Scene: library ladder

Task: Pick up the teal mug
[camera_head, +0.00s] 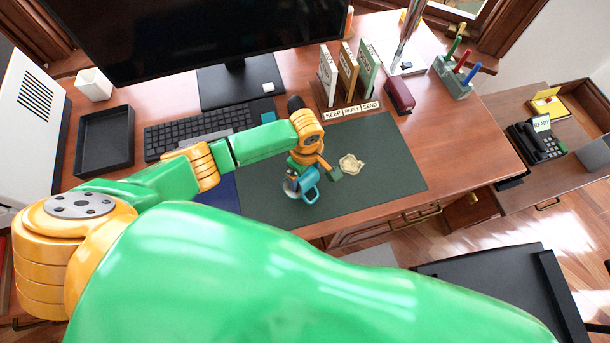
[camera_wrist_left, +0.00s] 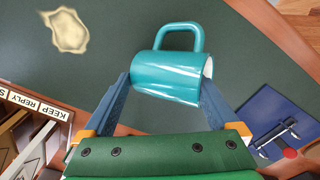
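The teal mug (camera_head: 309,188) is at my left gripper (camera_head: 300,178), over the front part of the dark green desk mat. In the left wrist view the mug (camera_wrist_left: 170,78) lies sideways between the two blue fingers of the gripper (camera_wrist_left: 165,88). Its handle points up in that picture and its rim faces right. One finger meets the base end and the other meets the rim end, so the gripper looks shut on it. Whether the mug touches the mat is unclear. My right gripper is not in view.
A crumpled cream piece (camera_head: 351,164) lies on the mat (camera_head: 395,170) beside the gripper. The keyboard (camera_head: 190,131), black tray (camera_head: 105,139), monitor and labelled sorter (camera_head: 350,107) stand behind. A blue sheet (camera_wrist_left: 268,118) lies near the mug. The mat's right part is clear.

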